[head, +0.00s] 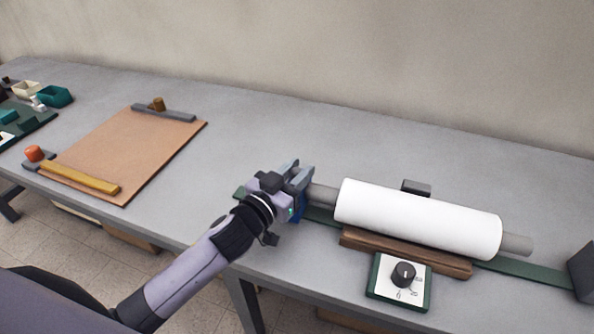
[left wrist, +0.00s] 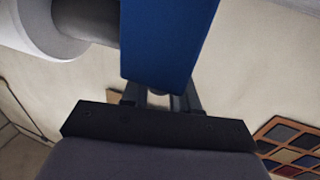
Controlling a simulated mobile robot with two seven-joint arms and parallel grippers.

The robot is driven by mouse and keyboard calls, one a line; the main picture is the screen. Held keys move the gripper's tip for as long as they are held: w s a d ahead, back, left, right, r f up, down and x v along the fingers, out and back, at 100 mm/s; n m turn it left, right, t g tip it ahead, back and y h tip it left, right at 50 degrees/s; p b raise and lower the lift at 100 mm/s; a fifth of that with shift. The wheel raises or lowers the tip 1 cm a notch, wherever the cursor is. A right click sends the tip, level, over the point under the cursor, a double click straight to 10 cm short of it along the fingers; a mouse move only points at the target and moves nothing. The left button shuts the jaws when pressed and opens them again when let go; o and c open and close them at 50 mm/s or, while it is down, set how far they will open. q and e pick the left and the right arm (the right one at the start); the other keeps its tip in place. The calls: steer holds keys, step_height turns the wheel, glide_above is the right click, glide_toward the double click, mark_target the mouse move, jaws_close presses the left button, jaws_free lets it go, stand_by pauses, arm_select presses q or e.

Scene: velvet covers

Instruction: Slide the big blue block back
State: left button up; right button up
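The big blue block (head: 298,213) is at the left end of the white roll (head: 417,217), mostly hidden behind my left gripper in the head view. In the left wrist view the blue block (left wrist: 170,40) fills the top middle, right in front of the gripper. My left gripper (head: 297,178) is at the block, by the end of the grey shaft (head: 322,194). Its fingers stand apart at their base, but the block hides their tips. I cannot tell whether they grip it. My right gripper is out of view.
A green rail (head: 525,272) runs under the roll to a dark end block (head: 583,272). A wooden bar (head: 400,251) and a dial box (head: 403,279) stand in front. A brown clipboard (head: 125,150) lies left.

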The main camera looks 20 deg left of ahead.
arm_select(q)
jaws_close()
steer(key=a+p, duration=0.2)
steer(key=a, duration=1)
steer(key=shift+w+a, duration=0.25)
steer(key=shift+a, duration=0.05)
steer(key=o, duration=0.7)
jaws_free()
steer(key=shift+a, duration=0.1)
steer(key=shift+o, duration=0.2)
steer(key=shift+s, duration=0.1)
steer(key=v, duration=0.7)
